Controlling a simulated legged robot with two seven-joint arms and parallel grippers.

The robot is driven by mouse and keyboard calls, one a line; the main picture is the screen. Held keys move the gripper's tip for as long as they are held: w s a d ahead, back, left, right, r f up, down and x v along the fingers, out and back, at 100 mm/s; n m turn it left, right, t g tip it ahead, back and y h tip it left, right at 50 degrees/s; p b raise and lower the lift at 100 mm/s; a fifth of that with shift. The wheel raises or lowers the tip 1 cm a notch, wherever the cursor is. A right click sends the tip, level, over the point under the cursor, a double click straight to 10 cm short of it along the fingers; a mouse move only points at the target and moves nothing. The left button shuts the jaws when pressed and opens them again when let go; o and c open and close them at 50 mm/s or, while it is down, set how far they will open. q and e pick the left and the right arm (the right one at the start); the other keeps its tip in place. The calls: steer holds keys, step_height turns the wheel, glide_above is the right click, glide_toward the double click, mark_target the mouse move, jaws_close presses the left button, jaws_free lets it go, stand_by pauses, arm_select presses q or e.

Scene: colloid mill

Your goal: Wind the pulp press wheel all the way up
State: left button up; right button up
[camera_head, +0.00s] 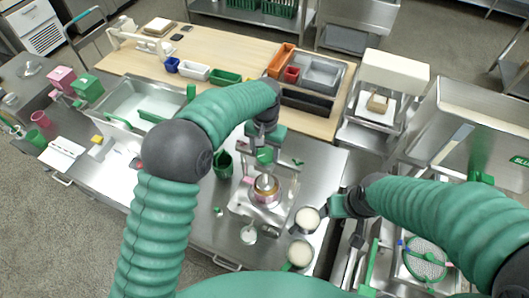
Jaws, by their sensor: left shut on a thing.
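A small machine with a white body (246,206) and a metal and copper-coloured bowl (265,190) stands on the steel counter in the head view. I take it to be the pulp press. My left gripper (264,146) points down right above it, shut on a small green part (265,157) that looks like the wheel or its knob. My arm and gripper hide most of that part, so its height and turn are unclear. My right gripper (337,207) is to the right of the machine, beside a mug of pale content (307,219); its jaws are unclear.
A second pale-filled mug (299,254) stands near the front edge. A green container (223,165) is left of the machine. A sink (140,100) lies further left. A wooden table (230,55) with bins is behind. A green strainer (424,258) lies at right.

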arm_select(q)
steer(key=n, duration=0.4)
steer(key=shift+w+d+r+n, duration=0.1)
steer(key=shift+w+r+n, duration=0.15)
steer(key=shift+n, duration=1.85)
steer(key=o, duration=1)
steer(key=shift+o, duration=1.4)
steer(key=shift+f, duration=0.1)
steer(key=shift+o, duration=0.4)
steer(key=shift+w+f, duration=0.1)
steer(key=shift+f, duration=0.05)
